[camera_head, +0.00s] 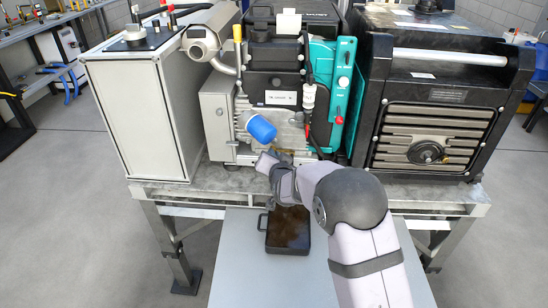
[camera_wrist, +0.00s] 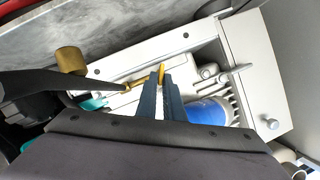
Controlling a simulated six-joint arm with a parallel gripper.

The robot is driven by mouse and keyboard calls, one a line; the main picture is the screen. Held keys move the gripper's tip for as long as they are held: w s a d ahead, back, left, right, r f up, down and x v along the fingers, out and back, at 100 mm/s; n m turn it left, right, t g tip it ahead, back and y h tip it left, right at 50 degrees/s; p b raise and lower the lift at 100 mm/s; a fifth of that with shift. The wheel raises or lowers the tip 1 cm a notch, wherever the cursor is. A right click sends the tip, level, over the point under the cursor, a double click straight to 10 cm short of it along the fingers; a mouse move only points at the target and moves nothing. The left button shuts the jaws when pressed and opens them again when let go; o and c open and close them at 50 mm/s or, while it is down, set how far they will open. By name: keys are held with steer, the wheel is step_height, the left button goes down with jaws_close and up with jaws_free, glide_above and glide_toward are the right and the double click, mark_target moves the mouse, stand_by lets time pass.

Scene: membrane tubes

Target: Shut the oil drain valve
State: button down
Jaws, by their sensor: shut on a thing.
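My gripper (camera_head: 268,160) is at the lower front of the engine unit (camera_head: 275,90), just below its blue filter (camera_head: 260,128). In the wrist view my gripper (camera_wrist: 160,80) is shut on a small yellow handle (camera_wrist: 161,68), which shows between the fingertips and appears to be the oil drain valve's lever. A thin brass stem (camera_wrist: 137,84) runs to the left of the fingers. The fingers hide part of the valve, and its lever angle is hard to tell. In the head view my wrist hides the valve.
A black drain pan (camera_head: 288,232) with brown liquid lies below on the grey surface (camera_head: 235,285). A beige cabinet (camera_head: 140,110) stands left and a black generator (camera_head: 440,110) right on the metal bench (camera_head: 195,185). The blue filter (camera_wrist: 210,110) is close right of the fingers in the wrist view.

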steer(key=c, duration=1.9)
jaws_free()
steer(key=shift+c, duration=0.2)
steer(key=shift+s, duration=0.15)
steer(key=b+v, duration=0.1)
steer(key=v, duration=0.6)
steer(key=shift+r, duration=0.1)
